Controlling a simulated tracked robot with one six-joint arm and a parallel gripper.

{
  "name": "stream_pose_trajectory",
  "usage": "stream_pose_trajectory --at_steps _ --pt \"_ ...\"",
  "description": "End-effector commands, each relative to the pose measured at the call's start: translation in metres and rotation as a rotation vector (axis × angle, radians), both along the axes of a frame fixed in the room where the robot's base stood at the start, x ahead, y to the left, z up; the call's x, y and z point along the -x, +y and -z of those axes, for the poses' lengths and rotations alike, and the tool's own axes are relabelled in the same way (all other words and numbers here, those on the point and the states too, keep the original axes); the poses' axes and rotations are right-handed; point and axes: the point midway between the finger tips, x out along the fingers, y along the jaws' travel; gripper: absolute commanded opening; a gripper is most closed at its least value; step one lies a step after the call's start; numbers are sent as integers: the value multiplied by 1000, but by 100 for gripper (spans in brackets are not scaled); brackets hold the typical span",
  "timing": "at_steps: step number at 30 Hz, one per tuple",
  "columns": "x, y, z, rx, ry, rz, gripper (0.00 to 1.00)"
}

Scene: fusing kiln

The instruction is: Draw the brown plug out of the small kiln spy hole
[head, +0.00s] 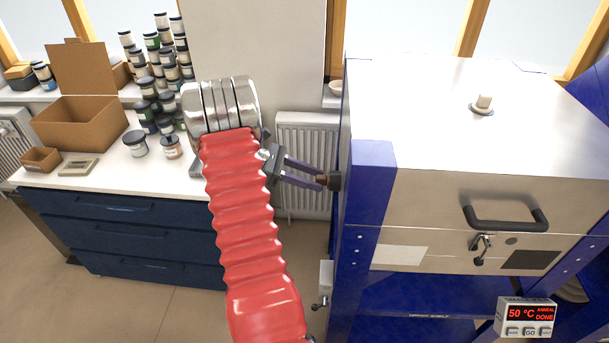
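The brown plug (334,181) shows at the left side of the blue and steel kiln (430,205), just left of its blue corner post. It has a narrow lighter brown end and a wider dark part towards the kiln. My gripper (321,180) reaches to it from the left. Its two dark fingers lie on either side of the narrow end and appear shut on it. The spy hole is hidden, since the kiln's left wall is seen almost edge-on. I cannot tell how far the plug sits in the hole.
A white plug (484,101) sits on the kiln's top. A control box (526,317) reads 50 °C, DONE. A counter (105,180) with jars (136,143) and a cardboard box (80,125) stands left. A radiator (305,150) is behind my gripper. Open floor lies between counter and kiln.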

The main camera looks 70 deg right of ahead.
Motion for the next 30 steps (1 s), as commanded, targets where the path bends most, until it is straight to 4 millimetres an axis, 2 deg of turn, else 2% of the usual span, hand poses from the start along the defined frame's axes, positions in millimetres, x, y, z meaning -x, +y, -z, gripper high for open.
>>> stream_pose_trajectory --at_steps 8,24,26,27,30 --pt "1 0 0 0 0 0 38" --pt "0 0 0 0 0 0 0" --pt "0 0 0 0 0 0 0" --pt "0 0 0 0 0 0 16" --pt "0 0 0 0 0 -1 9"
